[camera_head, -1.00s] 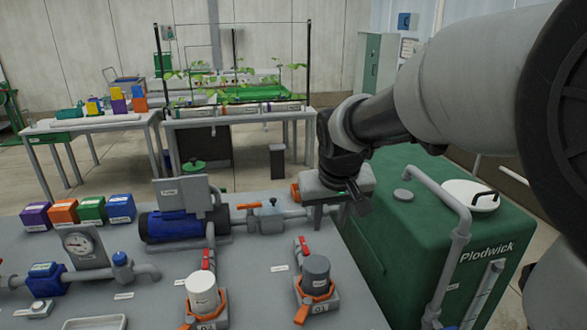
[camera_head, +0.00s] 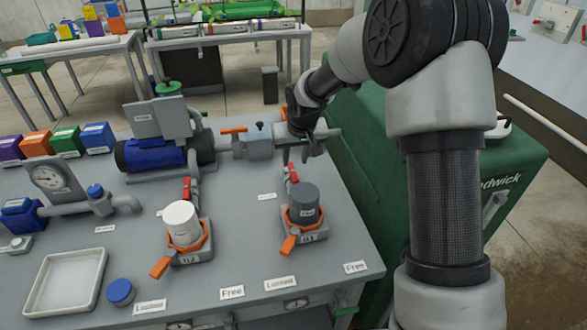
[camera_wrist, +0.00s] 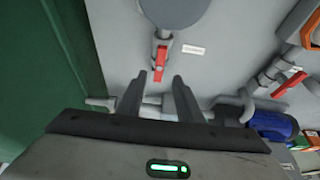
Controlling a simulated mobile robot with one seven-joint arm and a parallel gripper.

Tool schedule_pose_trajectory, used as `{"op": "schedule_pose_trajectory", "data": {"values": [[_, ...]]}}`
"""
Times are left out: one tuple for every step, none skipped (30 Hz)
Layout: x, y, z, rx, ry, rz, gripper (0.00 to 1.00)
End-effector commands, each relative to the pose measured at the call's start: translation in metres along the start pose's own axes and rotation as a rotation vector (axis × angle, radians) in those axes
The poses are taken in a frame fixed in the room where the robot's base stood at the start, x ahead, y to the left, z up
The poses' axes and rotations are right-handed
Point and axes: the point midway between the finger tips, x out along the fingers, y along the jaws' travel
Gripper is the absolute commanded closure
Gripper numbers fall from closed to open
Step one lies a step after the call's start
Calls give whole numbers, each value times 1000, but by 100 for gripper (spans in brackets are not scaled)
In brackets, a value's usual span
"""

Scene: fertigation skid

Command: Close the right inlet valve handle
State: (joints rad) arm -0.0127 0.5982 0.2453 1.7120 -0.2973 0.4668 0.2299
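The right inlet valve's red handle (camera_head: 293,173) sits on the short pipe behind the grey canister (camera_head: 304,203). It points roughly along that pipe. My gripper (camera_head: 303,152) is just behind and above it, pointing down. In the wrist view the red handle (camera_wrist: 160,60) appears just beyond and between the spread fingertips of my gripper (camera_wrist: 158,77). The fingers are open and empty, and I cannot tell whether they touch the handle. The left red handle (camera_head: 187,188) is behind the white canister (camera_head: 183,223); a red handle also shows at the right of the wrist view (camera_wrist: 289,85).
The blue pump (camera_head: 152,155) and a pipe with an orange handle (camera_head: 233,130) lie left of my gripper. A green tank (camera_head: 350,150) stands right of the skid. A white tray (camera_head: 65,280) and a blue cap (camera_head: 120,291) lie front left.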

Motion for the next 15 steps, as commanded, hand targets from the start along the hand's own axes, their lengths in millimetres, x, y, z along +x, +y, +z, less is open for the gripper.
{"op": "schedule_pose_trajectory", "data": {"values": [[13,0,1,-1,-3,-1,67],[20,0,1,-1,-4,0,67],[27,0,1,-1,-3,0,67],[33,0,1,0,-3,0,67],[37,0,1,0,-2,0,67],[44,0,1,1,-2,0,67],[48,0,1,0,-2,0,67],[51,0,1,0,-2,1,67],[55,0,1,-1,-2,1,67],[58,0,0,-1,-1,0,67],[60,0,0,-1,0,0,67],[62,0,0,-1,0,0,67],[64,0,0,-1,1,0,67],[65,0,0,-1,0,0,67],[66,0,0,-1,0,0,67]]}}
